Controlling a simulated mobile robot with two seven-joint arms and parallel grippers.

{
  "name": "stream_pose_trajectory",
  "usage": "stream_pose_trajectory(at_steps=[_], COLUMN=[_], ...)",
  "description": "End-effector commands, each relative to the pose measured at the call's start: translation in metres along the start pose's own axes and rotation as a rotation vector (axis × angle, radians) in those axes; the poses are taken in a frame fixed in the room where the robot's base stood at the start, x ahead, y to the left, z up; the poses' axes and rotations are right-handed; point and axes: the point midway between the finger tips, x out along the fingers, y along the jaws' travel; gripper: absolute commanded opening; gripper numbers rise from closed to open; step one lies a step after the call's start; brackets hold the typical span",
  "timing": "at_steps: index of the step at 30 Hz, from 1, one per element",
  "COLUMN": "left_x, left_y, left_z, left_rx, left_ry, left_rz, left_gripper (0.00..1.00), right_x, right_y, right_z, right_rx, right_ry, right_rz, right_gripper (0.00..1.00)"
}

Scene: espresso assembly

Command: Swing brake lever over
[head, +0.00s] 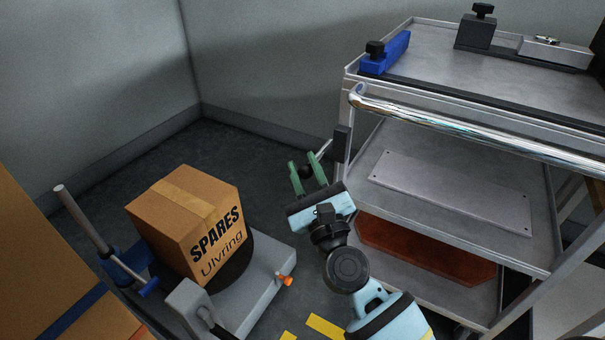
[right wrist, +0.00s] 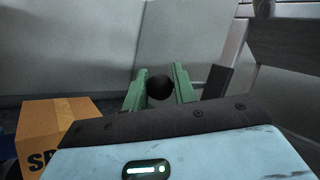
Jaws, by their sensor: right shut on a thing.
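The brake lever shows in the head view as a short metal rod (head: 323,149) with a black ball knob (head: 306,171), beside the cart's left post. My right gripper (head: 302,160) has its green fingers shut on the knob, one on each side. In the right wrist view the black knob (right wrist: 160,88) sits between the green fingers (right wrist: 160,74). The rod is hidden behind the knob there, and the lever's pivot is not clear to see. My left gripper is in neither view.
The grey three-shelf cart (head: 455,252) stands at the right, with a shiny push handle (head: 450,122) close above my right arm. A cardboard SPARES box (head: 190,215) rests on a grey platform device (head: 262,290) at the left. Dark floor lies between them.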

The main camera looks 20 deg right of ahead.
Motion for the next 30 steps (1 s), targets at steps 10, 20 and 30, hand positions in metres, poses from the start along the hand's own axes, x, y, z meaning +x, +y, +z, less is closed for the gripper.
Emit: stream_pose_trajectory(at_steps=[10,20,30], left_x=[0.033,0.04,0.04], left_y=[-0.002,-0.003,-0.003], left_z=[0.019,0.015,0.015], left_rx=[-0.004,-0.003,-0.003], left_ry=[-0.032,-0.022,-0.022], left_rz=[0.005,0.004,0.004], left_gripper=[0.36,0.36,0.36], right_x=[-0.014,-0.016,-0.015], right_y=[0.016,0.017,0.017], right_z=[-0.037,-0.042,-0.039], right_rx=[0.004,0.001,0.002], right_ry=[0.018,0.014,0.008], right_rz=[0.005,0.001,0.001], right_gripper=[0.0,0.21,0.47])
